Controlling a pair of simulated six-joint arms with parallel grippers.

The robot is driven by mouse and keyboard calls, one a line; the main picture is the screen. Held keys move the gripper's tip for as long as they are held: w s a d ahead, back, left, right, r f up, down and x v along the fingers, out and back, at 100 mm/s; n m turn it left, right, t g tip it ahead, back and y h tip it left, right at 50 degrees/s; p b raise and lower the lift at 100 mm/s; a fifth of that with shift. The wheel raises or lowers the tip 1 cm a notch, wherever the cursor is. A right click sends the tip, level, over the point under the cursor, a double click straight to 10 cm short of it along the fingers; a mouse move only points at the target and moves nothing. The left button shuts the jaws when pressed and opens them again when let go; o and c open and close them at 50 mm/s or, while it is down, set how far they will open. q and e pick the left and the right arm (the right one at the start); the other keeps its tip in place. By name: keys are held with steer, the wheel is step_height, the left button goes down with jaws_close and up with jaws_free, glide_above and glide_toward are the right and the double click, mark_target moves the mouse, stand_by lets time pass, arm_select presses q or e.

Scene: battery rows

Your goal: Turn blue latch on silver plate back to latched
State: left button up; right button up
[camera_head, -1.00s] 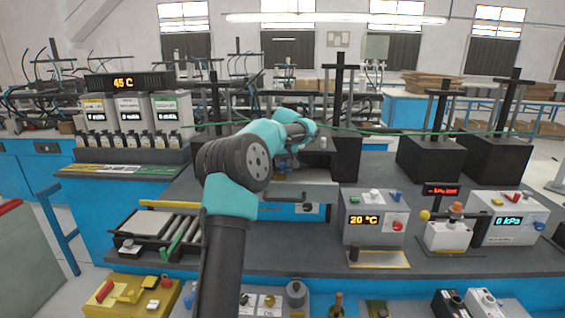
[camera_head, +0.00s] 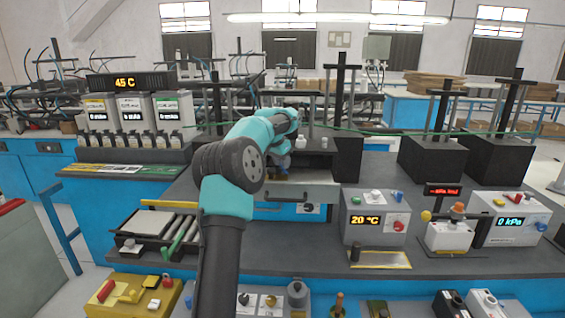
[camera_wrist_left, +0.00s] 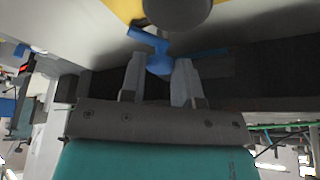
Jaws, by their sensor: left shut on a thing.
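The blue latch (camera_wrist_left: 158,62) shows in the left wrist view as a round hub with a lever reaching up and left. My left gripper (camera_wrist_left: 158,80) has one pale finger on each side of the hub and is shut on it. A pale grey plate (camera_wrist_left: 75,28) lies beside the latch, partly in shadow; I cannot tell for sure that it is the silver one. In the head view my left gripper (camera_head: 283,166) is small and mostly hidden behind my own wrist, over the central blue unit. My right gripper is in neither view.
A dark round knob (camera_wrist_left: 178,10) sits close above the latch in the wrist view. In the head view a 20 °C box (camera_head: 375,217) stands to the right, and a roller tray (camera_head: 165,228) to the left. A pale ledge (camera_head: 300,191) lies just below the gripper.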

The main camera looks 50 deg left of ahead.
arm_select(q)
steer(key=m+h, duration=0.1)
steer(key=m, duration=0.2)
steer(key=m+h, duration=0.1)
steer(key=m, duration=0.2)
steer(key=shift+a, duration=0.2)
steer(key=shift+g, duration=0.3)
steer(key=o, duration=0.9)
